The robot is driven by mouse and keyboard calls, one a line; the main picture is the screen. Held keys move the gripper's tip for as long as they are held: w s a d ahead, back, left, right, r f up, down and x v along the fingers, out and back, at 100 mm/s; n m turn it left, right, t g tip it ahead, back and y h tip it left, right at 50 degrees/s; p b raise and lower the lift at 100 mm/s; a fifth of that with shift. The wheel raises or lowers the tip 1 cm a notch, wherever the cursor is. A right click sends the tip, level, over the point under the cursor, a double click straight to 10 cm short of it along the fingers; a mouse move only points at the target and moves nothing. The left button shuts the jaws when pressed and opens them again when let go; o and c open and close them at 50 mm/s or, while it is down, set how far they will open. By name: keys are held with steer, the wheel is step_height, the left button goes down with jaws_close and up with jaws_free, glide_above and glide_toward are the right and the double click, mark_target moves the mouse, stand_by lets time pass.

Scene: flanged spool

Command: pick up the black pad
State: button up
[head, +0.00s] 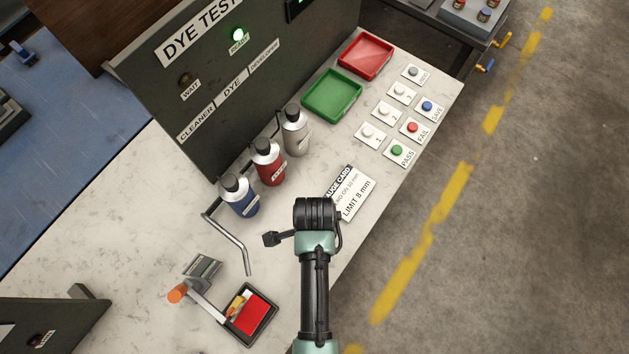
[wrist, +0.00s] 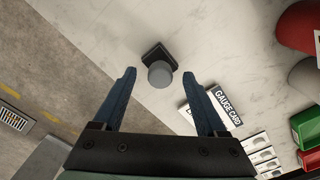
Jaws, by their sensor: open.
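In the wrist view, a dark square piece (wrist: 157,52) with a round grey top (wrist: 160,75) stands on the pale bench; it looks like the black pad. My gripper (wrist: 158,73) is open, its two blue fingers spread left and right. From this camera the piece shows between and a little beyond the fingertips. Nothing is held; the height gap to the piece is hard to judge. In the head view my wrist covers the fingers, and I cannot make out the pad for sure there.
A gauge card (head: 349,192) lies close to my wrist. Blue (head: 240,200), red (head: 270,168) and grey (head: 297,138) bottles stand by the panel. A bent metal rod (head: 232,245) and a black tray with a red inside (head: 252,314) are at lower left. The bench edge borders the floor.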

steer(key=shift+f, duration=0.9)
jaws_close()
